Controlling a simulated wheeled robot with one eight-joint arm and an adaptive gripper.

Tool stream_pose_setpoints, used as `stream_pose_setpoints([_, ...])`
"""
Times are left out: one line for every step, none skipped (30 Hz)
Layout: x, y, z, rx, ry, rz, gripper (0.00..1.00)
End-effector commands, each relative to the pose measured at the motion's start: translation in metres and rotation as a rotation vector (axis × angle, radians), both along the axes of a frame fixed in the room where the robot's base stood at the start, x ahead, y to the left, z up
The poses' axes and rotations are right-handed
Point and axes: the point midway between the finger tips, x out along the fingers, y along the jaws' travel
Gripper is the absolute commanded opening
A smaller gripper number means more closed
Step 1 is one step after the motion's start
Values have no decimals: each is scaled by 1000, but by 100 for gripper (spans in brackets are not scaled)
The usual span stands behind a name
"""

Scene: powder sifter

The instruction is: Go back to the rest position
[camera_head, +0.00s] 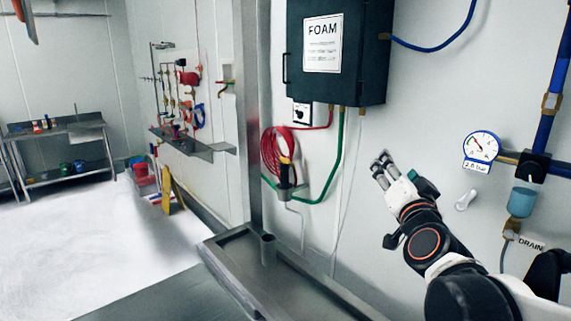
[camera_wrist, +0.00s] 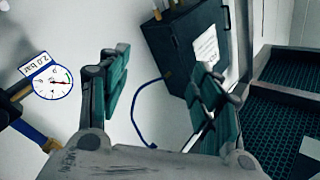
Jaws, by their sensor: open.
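My gripper (camera_head: 380,165) is raised in front of the white wall, below and right of the dark FOAM cabinet (camera_head: 370,55). Its fingers point up and to the left in the head view. In the wrist view my gripper (camera_wrist: 165,95) has its two green-padded fingers spread apart, with nothing between them but the wall and a blue hose (camera_wrist: 140,110). The cabinet also shows in the wrist view (camera_wrist: 180,50), behind the right finger. My gripper is empty and appears to touch nothing.
A pressure gauge (camera_head: 481,147) and blue pipe (camera_head: 548,110) are on the wall to the right. A red hose coil (camera_head: 272,155) hangs left of the gripper. A metal trough (camera_head: 235,262) lies below. White floor (camera_head: 90,250) is open at the left.

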Motion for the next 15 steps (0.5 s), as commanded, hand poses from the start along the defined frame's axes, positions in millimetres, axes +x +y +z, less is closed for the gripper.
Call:
stream_pose_setpoints([-14, 19, -24, -52, 77, 67, 59])
stream_pose_setpoints([-21, 29, -37, -83, 128, 106, 59])
stream_pose_setpoints([-33, 41, -56, -126, 199, 155, 59])
stream_pose_setpoints([-43, 48, -72, -159, 254, 187, 59])
stream_pose_setpoints([-53, 55, -87, -190, 311, 217, 59])
stream_pose_setpoints([-69, 61, -109, -231, 388, 253, 59])
stream_pose_setpoints([-82, 64, -126, -261, 447, 277, 59])
stream_pose_setpoints([-94, 66, -142, -290, 505, 297, 59])
stream_pose_setpoints([-112, 67, -163, -324, 582, 319, 59])
stream_pose_setpoints([-125, 66, -177, -349, 638, 332, 59])
stream_pose_setpoints([-138, 65, -190, -373, 690, 342, 59])
stream_pose_setpoints([-154, 62, -207, -399, 757, 352, 59])
stream_pose_setpoints([-166, 60, -218, -417, 803, 357, 59])
stream_pose_setpoints([-177, 57, -227, -433, 846, 360, 59])
stream_pose_setpoints([-190, 53, -238, -452, 897, 363, 59])
